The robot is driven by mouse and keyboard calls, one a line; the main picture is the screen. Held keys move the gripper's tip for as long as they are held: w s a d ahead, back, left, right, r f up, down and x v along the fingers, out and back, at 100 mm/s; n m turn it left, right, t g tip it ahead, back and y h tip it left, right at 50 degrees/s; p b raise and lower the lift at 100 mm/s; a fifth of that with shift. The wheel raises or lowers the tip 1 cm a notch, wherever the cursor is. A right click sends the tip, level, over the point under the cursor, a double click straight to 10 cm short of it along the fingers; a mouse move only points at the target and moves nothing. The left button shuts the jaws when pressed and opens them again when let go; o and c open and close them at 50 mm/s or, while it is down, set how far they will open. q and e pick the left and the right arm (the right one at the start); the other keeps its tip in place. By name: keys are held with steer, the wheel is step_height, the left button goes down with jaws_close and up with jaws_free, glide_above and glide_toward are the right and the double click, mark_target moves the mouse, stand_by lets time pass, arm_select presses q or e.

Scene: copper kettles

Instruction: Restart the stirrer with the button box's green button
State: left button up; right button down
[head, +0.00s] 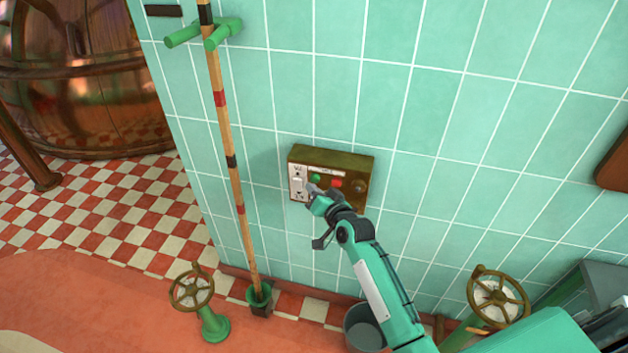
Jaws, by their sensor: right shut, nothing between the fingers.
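The button box (331,158) is a brass-brown box on the green tiled wall, in the middle of the head view. Its face carries a green button (316,177), a red button (337,183) to the right of it, and a dark round knob (359,187) at the right end. My left gripper is not in view.
A banded wooden pole (228,150) stands against the wall left of the box, by a green peg holder (205,34). Valve wheels stand at lower left (192,290) and lower right (498,297). A grey bucket (361,329) is below my arm. A copper kettle (85,80) fills the upper left.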

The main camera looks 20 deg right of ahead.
steer(key=shift+w+d, duration=0.1)
steer(key=shift+w+d, duration=0.15)
steer(key=shift+w, duration=0.1)
steer(key=shift+w+d, duration=0.25)
steer(key=shift+w, duration=0.1)
stand_by(1.1)
steer(key=shift+s, duration=0.1)
steer(key=shift+s+a+p, duration=0.45)
steer(key=shift+s+p, duration=0.05)
steer(key=shift+s, duration=0.1)
steer(key=shift+s+a, duration=0.1)
steer(key=s+a+p, duration=0.1)
steer(key=s+p, duration=0.1)
steer(key=s+a, duration=0.1)
steer(key=s, duration=0.1)
steer(key=shift+a+p, duration=0.35)
steer(key=shift+p, duration=0.05)
